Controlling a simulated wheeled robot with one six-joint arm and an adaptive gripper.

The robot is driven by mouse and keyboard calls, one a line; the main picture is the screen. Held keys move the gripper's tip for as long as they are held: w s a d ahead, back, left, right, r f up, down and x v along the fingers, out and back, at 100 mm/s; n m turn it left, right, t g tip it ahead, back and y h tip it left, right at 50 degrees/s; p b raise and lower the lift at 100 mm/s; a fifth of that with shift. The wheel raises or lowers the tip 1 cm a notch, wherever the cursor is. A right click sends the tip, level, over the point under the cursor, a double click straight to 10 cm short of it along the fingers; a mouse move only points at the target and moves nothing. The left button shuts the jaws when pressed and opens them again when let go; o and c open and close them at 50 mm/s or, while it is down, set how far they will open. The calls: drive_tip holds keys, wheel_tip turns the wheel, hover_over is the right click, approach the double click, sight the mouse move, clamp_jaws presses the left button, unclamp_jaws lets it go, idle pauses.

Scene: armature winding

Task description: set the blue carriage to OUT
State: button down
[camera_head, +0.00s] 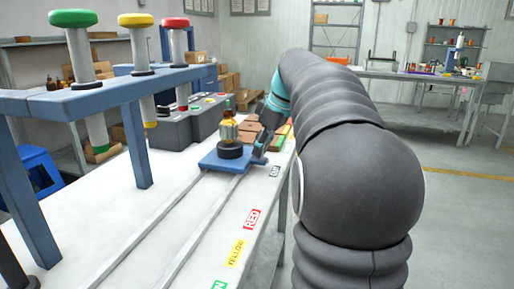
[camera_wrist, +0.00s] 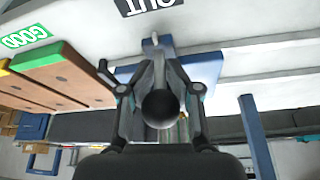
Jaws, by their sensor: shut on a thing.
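The blue carriage (camera_head: 216,162) sits on two pale rails on the bench, at the far end of the row of labels. It carries a black-based copper armature (camera_head: 229,135). Its small tab points toward the black OUT label (camera_head: 275,172), and the two look roughly in line. In the wrist view the carriage (camera_wrist: 205,67) and its tab (camera_wrist: 152,42) lie just below the OUT label (camera_wrist: 145,6). My gripper (camera_head: 261,143) is at the carriage's right side, shut on what seems to be its handle. A black round knob (camera_wrist: 160,108) shows between the fingers; the exact grip is hidden.
RED (camera_head: 254,219) and YELLOW (camera_head: 236,253) labels lie nearer along the rail. A blue frame (camera_head: 110,95) with green, yellow and red-capped spools stands left. A grey control box (camera_head: 190,122) is behind the carriage. Brown boards (camera_wrist: 60,80) lie beside my gripper.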

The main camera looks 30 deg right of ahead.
drive_tip(key=c, duration=1.2)
unclamp_jaws()
drive_tip(key=shift+d+r, duration=0.4)
drive_tip(key=shift+d, duration=0.05)
drive_tip(key=shift+o, duration=0.2)
drive_tip(key=shift+d, duration=0.1)
drive_tip(key=shift+f, duration=0.1)
drive_tip(key=shift+w+a+f, duration=0.1)
drive_tip(key=shift+a+f, duration=0.05)
drive_tip(key=shift+a, duration=0.2)
drive_tip(key=v, duration=1.2)
